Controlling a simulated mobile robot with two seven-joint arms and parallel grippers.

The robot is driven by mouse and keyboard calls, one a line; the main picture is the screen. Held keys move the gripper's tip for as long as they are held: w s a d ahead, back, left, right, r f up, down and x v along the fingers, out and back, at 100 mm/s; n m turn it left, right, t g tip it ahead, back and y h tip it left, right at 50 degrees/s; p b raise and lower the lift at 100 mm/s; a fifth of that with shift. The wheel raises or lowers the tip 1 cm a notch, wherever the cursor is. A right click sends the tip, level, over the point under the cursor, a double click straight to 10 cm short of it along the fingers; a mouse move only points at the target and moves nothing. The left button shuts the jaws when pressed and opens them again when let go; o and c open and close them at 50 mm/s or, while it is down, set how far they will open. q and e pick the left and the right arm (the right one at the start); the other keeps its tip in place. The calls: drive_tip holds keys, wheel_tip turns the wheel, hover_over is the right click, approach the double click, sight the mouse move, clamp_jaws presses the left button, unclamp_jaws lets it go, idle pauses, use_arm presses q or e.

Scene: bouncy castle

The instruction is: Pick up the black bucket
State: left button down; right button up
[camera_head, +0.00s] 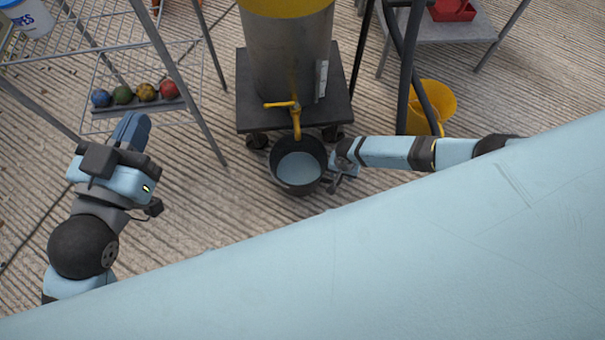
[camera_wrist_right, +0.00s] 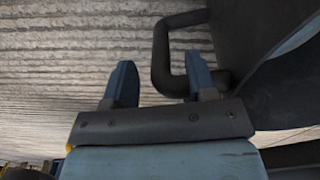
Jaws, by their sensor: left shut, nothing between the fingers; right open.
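The black bucket (camera_head: 298,188) stands upright on the ground under the yellow tap of a metal barrel, with a pale blue-grey surface inside it. My right gripper (camera_head: 338,176) is at the bucket's right side, low by its rim. In the right wrist view the bucket (camera_wrist_right: 270,70) fills the right edge, with its black loop handle (camera_wrist_right: 161,55) sticking out. My right gripper (camera_wrist_right: 158,70) is open, and the handle's outer bar shows between its two fingers. The right finger appears within the loop; contact cannot be told. My left gripper (camera_head: 133,127) is shut and empty, far left.
The barrel (camera_head: 290,60) stands on a dark wheeled base (camera_head: 250,100) just behind the bucket. A yellow bucket (camera_head: 436,97) is at back right, beside black posts. A wire rack (camera_head: 130,106) with several coloured balls stands at left.

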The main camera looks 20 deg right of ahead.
drive_tip(key=shift+w+f, duration=0.1)
drive_tip(key=shift+f, duration=0.45)
clamp_jaws()
idle(1.0)
drive_tip(key=shift+a+r, duration=0.1)
